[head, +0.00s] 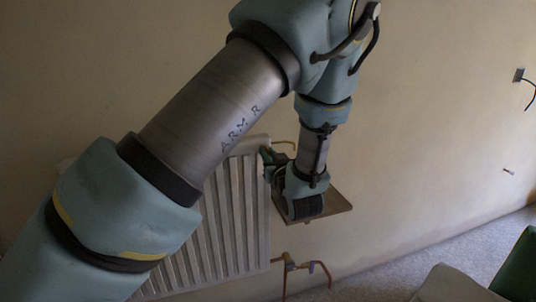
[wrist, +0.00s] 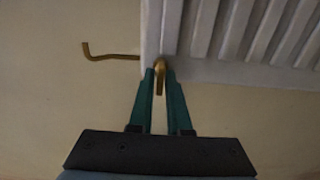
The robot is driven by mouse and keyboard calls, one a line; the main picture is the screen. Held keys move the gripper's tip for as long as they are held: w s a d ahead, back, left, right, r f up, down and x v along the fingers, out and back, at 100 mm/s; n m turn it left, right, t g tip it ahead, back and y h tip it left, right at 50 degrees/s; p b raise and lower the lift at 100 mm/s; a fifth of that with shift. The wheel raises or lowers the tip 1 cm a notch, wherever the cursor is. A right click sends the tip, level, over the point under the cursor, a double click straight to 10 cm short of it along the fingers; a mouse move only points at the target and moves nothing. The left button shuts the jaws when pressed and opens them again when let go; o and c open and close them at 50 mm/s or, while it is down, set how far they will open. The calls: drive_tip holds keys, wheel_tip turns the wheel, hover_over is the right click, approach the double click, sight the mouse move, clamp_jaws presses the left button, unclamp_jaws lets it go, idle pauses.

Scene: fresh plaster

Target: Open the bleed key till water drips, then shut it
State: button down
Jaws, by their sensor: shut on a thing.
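In the wrist view, a brass hooked piece (wrist: 160,70), which looks like the bleed key, stands between the teal fingertips of my gripper (wrist: 160,78). The fingers are shut on it, at the edge of the white radiator (wrist: 150,35) near its corner. Its lower end runs down between the fingers. In the head view my gripper (head: 272,162) is beside the upper right corner of the radiator (head: 230,215); the key is hidden there. No water drip can be made out in either view.
A bent brass rod (wrist: 110,56) sticks out from the radiator's side, close to my fingers. A tan plate (head: 340,213) shows behind my wrist. Copper pipes with a valve (head: 290,265) stand below. A green object (head: 518,265) is at the lower right. The wall at right is mostly clear.

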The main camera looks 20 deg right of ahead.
drive_tip(key=c, duration=1)
unclamp_jaws()
drive_tip(key=shift+o, duration=0.2)
drive_tip(key=s+a+b, duration=0.1)
drive_tip(key=s+b, duration=0.1)
drive_tip(key=s, duration=0.8)
drive_tip(key=shift+s+a+b, duration=0.15)
drive_tip(key=shift+s+b, duration=0.2)
drive_tip(key=shift+s, duration=0.05)
drive_tip(key=shift+w, duration=0.1)
drive_tip(key=w+a+f+g+p, duration=0.1)
drive_tip(key=w+a+f+g, duration=0.3)
drive_tip(key=w+a+g, duration=0.55)
drive_tip(key=s+a+r+g+y, duration=0.1)
drive_tip(key=s+a+g, duration=0.2)
drive_tip(key=a, duration=1)
drive_tip(key=s+a+r+g+y+p, duration=0.1)
drive_tip(key=s+a+g, duration=0.2)
drive_tip(key=a, duration=0.9)
drive_tip(key=s, duration=0.3)
drive_tip(key=shift+s+a+r+g, duration=0.15)
drive_tip(key=shift+a+r+g, duration=0.05)
drive_tip(key=shift+a+g, duration=0.15)
